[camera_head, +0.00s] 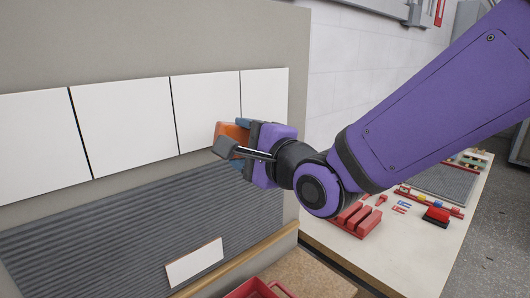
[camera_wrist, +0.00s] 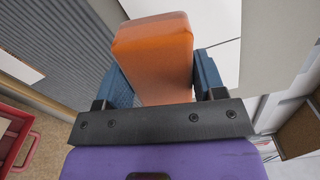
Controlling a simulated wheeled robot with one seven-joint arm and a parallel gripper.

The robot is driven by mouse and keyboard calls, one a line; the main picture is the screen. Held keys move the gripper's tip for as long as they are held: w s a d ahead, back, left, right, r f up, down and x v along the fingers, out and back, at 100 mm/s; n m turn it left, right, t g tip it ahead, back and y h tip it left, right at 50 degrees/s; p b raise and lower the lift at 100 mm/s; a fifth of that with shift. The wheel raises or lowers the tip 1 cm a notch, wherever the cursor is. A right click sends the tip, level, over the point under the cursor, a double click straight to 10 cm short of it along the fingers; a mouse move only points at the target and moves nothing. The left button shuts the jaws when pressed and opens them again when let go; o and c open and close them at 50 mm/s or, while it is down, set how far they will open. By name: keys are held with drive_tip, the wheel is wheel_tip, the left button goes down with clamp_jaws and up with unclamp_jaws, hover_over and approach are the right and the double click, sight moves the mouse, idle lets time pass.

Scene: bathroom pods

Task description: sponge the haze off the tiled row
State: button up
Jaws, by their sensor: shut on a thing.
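My gripper (camera_head: 238,140) is shut on an orange sponge (camera_head: 232,131). In the wrist view the sponge (camera_wrist: 153,55) sits between the two blue fingers of my gripper (camera_wrist: 165,75). The tiled row (camera_head: 125,125) is a line of white tiles with dark joints on a grey-beige panel. The sponge is in front of the right part of the row, near the joint between the two rightmost tiles. I cannot tell whether it touches the tile. No haze is clearly visible on the white faces. My gripper hides part of the rightmost tile.
Below the tiles is a grey ribbed area (camera_head: 130,230) with one loose-looking white tile (camera_head: 194,262) low on it. A wooden ledge (camera_head: 240,262) runs beneath. A red crate (camera_head: 258,289) stands at the bottom. A bench (camera_head: 400,250) at right holds red blocks (camera_head: 355,218) and small parts.

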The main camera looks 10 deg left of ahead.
sight(210, 126)
drive_tip(key=shift+s+r, duration=0.15)
drive_tip(key=shift+r, duration=0.05)
drive_tip(key=shift+x, duration=2.9)
drive_tip(key=shift+x, duration=1)
drive_tip(key=shift+d, duration=0.1)
drive_tip(key=w+d, duration=0.2)
drive_tip(key=w, duration=0.1)
drive_tip(key=shift+d, duration=0.3)
drive_tip(key=shift+w, duration=0.1)
drive_tip(key=shift+a, duration=0.15)
drive_tip(key=shift+s+a, duration=1.35)
drive_tip(key=shift+s, duration=0.2)
drive_tip(key=shift+c, duration=0.2)
